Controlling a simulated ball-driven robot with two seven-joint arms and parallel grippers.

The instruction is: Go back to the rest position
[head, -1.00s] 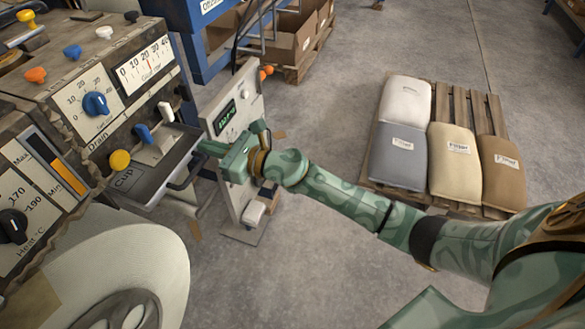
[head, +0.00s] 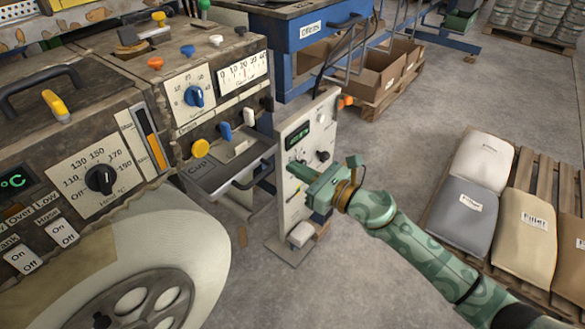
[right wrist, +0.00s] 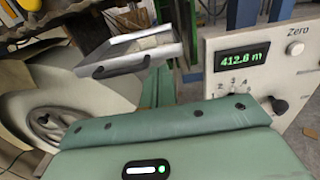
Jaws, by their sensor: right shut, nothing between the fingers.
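My right gripper (head: 293,170) is shut and empty, its green fingers pointing left in the head view. It is in front of the white counter panel (head: 297,208) and to the right of the grey cup tray (head: 210,176), apart from the tray. In the right wrist view, the shut fingers (right wrist: 158,86) stand between the tray (right wrist: 118,66) and the panel, whose display (right wrist: 243,58) reads 412.6 m. My left gripper is not in view.
The machine's control panels (head: 100,178) and large pale roll (head: 70,262) fill the left. Filled sacks (head: 524,236) lie on a pallet at right. A blue workbench (head: 290,30) and cardboard boxes (head: 366,70) stand behind. Grey floor (head: 400,130) is open between panel and pallet.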

